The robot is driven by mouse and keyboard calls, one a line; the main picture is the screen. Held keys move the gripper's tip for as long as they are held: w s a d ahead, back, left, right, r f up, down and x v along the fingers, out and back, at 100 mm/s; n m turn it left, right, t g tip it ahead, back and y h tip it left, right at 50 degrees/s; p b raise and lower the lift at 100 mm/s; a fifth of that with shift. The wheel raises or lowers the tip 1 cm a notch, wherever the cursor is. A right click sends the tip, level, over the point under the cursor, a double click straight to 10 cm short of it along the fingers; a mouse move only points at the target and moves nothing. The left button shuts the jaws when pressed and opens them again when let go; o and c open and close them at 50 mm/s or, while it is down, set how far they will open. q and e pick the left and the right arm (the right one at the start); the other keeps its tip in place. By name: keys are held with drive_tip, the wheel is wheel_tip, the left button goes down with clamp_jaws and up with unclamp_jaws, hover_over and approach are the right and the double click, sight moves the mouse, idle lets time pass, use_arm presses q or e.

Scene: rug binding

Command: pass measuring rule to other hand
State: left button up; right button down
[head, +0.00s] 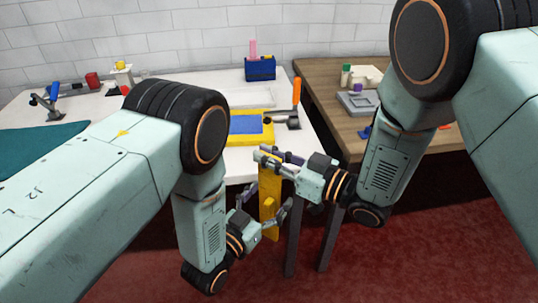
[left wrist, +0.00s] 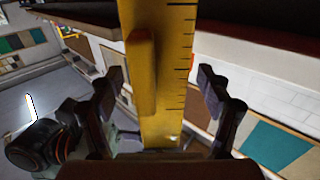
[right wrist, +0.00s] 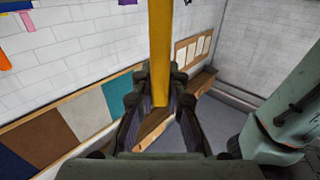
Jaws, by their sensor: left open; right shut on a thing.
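The measuring rule (head: 267,185) is a long flat yellow bar with dark tick marks, hanging upright in front of the white table. My right gripper (head: 264,156) is shut on its upper part; the right wrist view also shows the rule (right wrist: 160,45) between the closed fingers (right wrist: 160,95). My left gripper (head: 267,200) is lower down and open, with a finger on each side of the rule. In the left wrist view, the rule (left wrist: 174,75) with its raised yellow grip bar (left wrist: 143,70) runs between the spread fingers (left wrist: 160,85), with gaps at both sides.
The white table (head: 210,92) holds a yellow tray (head: 262,138) with a blue pad (head: 246,123), an orange-handled tool (head: 296,92) and a blue caddy (head: 260,69). A wooden table (head: 323,72) with a grey device (head: 357,102) stands right. Red floor (head: 400,240) is open below.

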use_arm(q)
drive_tip(key=s+a+r+y, duration=0.1)
drive_tip(key=s+a, duration=0.4)
drive_tip(key=a, duration=0.1)
drive_tip(key=s+a+f+n+g+y, duration=0.3)
drive_tip(key=s+a+f+g+y, duration=0.2)
drive_tip(key=s+a+f, duration=0.25)
drive_tip(key=s+a+f+n+g+y, duration=0.1)
drive_tip(key=s+g, duration=0.4)
drive_tip(key=s, duration=0.5)
drive_tip(key=s+a+f+n+g+y, duration=0.1)
drive_tip(key=s+a+f+g, duration=0.3)
drive_tip(key=s, duration=0.7)
drive_tip(key=shift+a+f+n+g+y, duration=0.15)
drive_tip(key=shift+f+n+g+y, duration=0.25)
drive_tip(key=shift+f+n+g, duration=0.4)
drive_tip(key=shift+r, duration=0.15)
